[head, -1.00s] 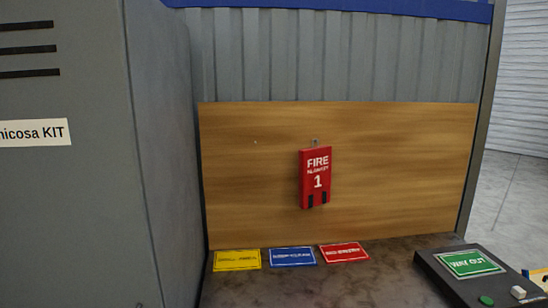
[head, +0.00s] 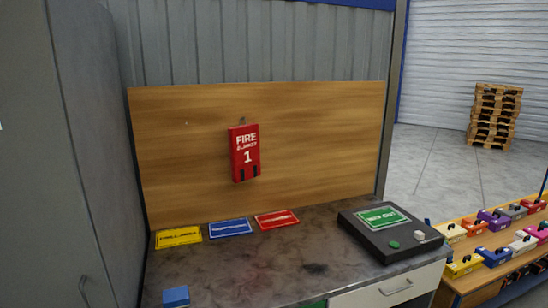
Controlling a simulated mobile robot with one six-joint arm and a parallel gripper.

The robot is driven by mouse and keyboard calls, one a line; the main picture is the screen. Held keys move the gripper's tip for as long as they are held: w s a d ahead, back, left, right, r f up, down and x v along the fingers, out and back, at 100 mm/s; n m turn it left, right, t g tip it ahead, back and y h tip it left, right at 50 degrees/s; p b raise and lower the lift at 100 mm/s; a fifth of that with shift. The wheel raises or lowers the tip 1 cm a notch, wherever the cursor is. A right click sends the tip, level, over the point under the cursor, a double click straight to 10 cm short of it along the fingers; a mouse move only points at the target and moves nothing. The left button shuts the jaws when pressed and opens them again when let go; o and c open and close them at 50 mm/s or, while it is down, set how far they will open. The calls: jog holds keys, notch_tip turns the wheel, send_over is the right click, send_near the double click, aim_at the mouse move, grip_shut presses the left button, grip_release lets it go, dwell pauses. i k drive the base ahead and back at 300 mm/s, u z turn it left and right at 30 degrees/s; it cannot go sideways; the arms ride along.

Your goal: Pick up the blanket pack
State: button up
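The blanket pack (head: 245,153) is a flat red case marked "FIRE BLANKET 1", with two black tabs at its lower edge. It hangs upright from a small hook on the wooden backboard (head: 320,135), above the worktop. Nothing covers it. My gripper is not in view.
Below lie yellow (head: 179,238), blue (head: 230,228) and red (head: 277,220) sign cards. A dark box (head: 390,247) with a green sign stands at the right of the worktop (head: 260,268). A blue block (head: 176,296) is near the front. A grey cabinet (head: 60,150) borders the left.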

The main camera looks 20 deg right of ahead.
aim_at(244, 140)
jog(key=z, duration=0.25)
jog(key=k, duration=0.85)
jog(key=u, duration=0.3)
jog(key=i, duration=0.85)
jog(key=u, duration=1.1)
jog(key=i, duration=0.95)
jog(key=u, duration=0.45)
